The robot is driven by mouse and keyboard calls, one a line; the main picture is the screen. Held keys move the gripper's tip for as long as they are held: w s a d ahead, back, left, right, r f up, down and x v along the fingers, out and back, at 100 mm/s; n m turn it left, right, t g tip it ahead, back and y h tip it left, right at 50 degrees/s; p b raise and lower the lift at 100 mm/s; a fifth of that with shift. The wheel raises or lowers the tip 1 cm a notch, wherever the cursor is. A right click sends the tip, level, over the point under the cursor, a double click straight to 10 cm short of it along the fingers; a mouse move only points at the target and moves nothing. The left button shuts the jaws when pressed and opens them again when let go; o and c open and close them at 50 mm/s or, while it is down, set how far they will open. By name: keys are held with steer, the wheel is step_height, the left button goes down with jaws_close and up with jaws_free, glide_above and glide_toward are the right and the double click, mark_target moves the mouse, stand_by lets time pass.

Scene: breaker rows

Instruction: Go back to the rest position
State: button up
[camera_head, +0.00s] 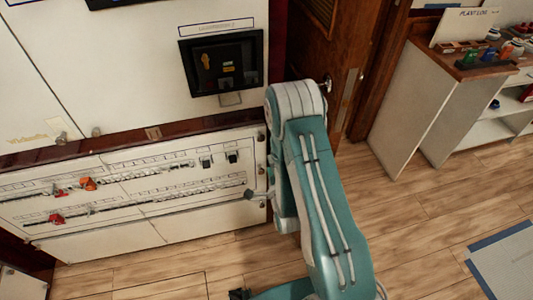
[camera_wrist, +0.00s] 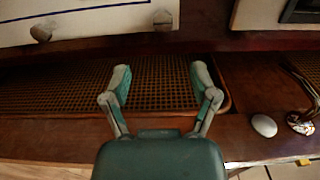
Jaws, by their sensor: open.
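In the wrist view my gripper (camera_wrist: 161,75) is open, with its two fingers spread apart and nothing between them. The fingers stand in front of a dark woven grille (camera_wrist: 60,88) set in reddish-brown wood; whether they touch it is unclear. In the head view my teal arm reaches up from the bottom and bends in front of the right end of the breaker panel (camera_head: 130,222). The gripper is mostly hidden there. The panel has two rows of breakers, with an orange switch (camera_head: 88,184) and a red switch (camera_head: 56,218) at the left.
A white cabinet with a black display (camera_head: 222,64) stands above the panel. A brown wooden door (camera_head: 372,70) is behind my arm. A white shelf unit (camera_head: 420,105) with small items stands at the right. The wooden floor (camera_head: 420,215) there is clear, with a grey mat (camera_head: 507,262).

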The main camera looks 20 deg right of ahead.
step_height(320, 180, up, 18)
steer(key=r+n+g, duration=0.1)
steer(key=n+g, duration=0.5)
steer(key=n, duration=0.3)
steer(key=s+r+n+g, duration=0.3)
steer(key=s+r+n, duration=0.1)
steer(key=s, duration=0.8)
steer(key=s+r+n+g, duration=0.3)
steer(key=s+r+n, duration=0.2)
steer(key=s, duration=0.7)
steer(key=shift+v, duration=1)
steer(key=shift+w+a+r, duration=0.1)
steer(key=shift+a, duration=0.05)
